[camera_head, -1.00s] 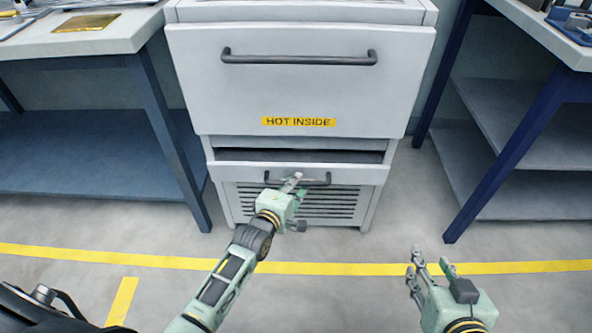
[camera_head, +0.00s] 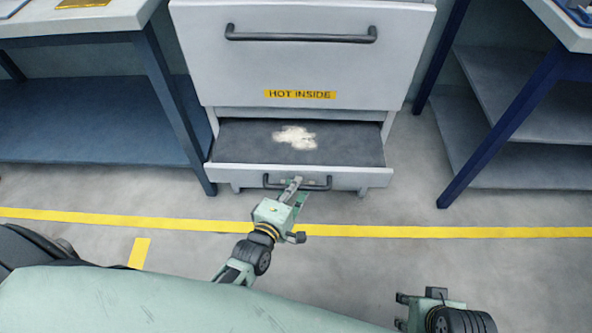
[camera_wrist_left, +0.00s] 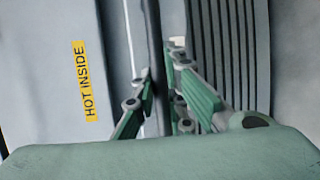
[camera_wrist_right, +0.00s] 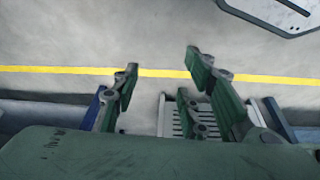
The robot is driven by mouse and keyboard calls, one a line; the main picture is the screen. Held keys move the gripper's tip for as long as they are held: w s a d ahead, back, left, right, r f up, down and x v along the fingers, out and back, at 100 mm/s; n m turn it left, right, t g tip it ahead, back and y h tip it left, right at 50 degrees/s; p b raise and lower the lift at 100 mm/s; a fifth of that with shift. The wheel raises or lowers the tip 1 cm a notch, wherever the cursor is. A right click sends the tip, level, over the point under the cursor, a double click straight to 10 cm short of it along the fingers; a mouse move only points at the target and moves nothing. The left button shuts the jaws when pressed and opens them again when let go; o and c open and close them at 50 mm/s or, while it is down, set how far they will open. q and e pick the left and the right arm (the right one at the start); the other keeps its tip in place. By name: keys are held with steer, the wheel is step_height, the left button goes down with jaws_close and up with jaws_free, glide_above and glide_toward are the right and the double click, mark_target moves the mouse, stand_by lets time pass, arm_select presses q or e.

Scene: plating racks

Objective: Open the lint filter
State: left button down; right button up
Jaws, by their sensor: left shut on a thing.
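The lint filter drawer (camera_head: 230,176) is pulled out from the bottom of the white cabinet, below the door marked HOT INSIDE. Its dark grey filter surface (camera_head: 235,143) shows a pale clump of lint (camera_head: 295,137) near the middle. My left gripper (camera_head: 292,186) is shut on the dark bar handle (camera_head: 322,184) at the drawer's front; the bar also runs between the fingers in the left wrist view (camera_wrist_left: 155,60). My right gripper (camera_wrist_right: 160,85) is open and empty, low over the floor to the right of the drawer.
The cabinet door (camera_head: 300,70) above, with its own dark handle (camera_head: 300,33), is shut. Blue-legged tables stand at the left (camera_head: 160,90) and right (camera_head: 500,110), with lower shelves. The floor in front, crossed by a yellow line (camera_head: 450,232), is clear.

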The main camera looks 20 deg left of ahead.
arm_select(q)
steer(key=s+d+p, duration=0.2)
steer(key=s, duration=0.7)
steer(key=shift+d+p, duration=0.3)
arm_select(e)
step_height(320, 180, down, 11)
steer(key=shift+s+r+g, duration=0.2)
steer(key=shift+s+g, duration=0.1)
steer(key=shift+s, duration=0.15)
arm_select(q)
steer(key=c, duration=1.8)
jaws_free()
arm_select(e)
steer(key=shift+a, duration=0.1)
arm_select(q)
steer(key=shift+s, duration=0.1)
steer(key=v, duration=1.2)
